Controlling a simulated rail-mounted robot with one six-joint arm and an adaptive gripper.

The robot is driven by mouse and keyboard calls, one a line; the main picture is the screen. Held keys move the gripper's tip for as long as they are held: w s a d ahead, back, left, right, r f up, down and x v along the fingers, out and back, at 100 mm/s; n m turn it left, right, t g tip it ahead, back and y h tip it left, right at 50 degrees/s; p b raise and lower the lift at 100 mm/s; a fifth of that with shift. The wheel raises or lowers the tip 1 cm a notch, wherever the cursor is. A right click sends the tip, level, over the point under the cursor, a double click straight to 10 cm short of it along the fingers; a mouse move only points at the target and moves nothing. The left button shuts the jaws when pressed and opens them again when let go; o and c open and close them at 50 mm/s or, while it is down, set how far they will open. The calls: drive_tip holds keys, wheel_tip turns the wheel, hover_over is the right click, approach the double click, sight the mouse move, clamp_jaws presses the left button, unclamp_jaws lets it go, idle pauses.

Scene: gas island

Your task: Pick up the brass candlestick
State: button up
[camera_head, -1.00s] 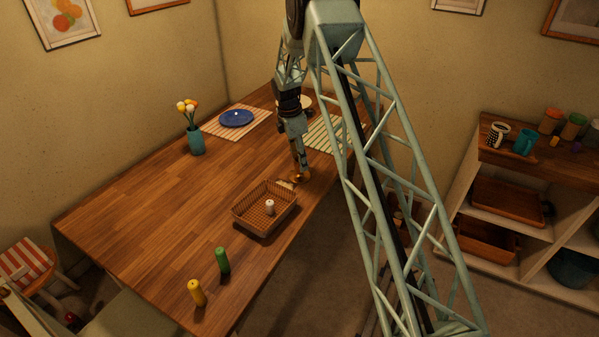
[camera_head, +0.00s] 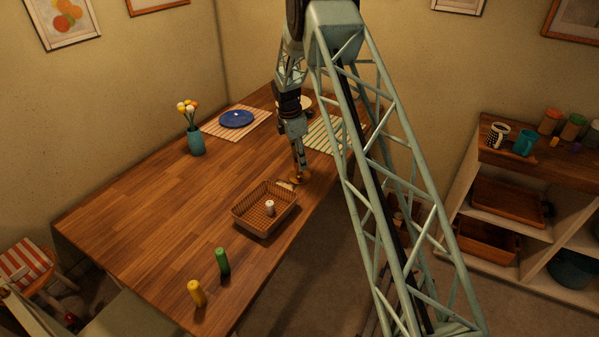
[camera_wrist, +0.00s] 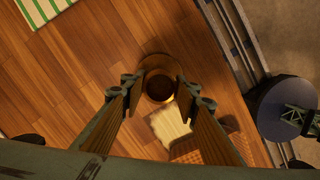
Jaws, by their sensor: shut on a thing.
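The brass candlestick (camera_head: 300,179) stands upright on the wooden table, just behind the wicker basket. In the wrist view the candlestick (camera_wrist: 160,86) shows from above as a round brass shape with a dark cup in the middle. My gripper (camera_head: 299,168) reaches down to it from above. In the wrist view my gripper (camera_wrist: 158,92) has one finger on each side of the candlestick and is shut on it. The exact contact is hard to see in the head view. Its base looks to be on or very near the table.
A wicker basket (camera_head: 240,219) with a white item (camera_head: 269,208) inside stands close in front. The table's left half is clear.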

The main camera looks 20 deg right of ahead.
clamp_jaws()
drive_tip(key=shift+r, duration=0.15)
wheel_tip(320, 180, up, 10)
drive_tip(key=p, duration=0.1)
idle(0.6)
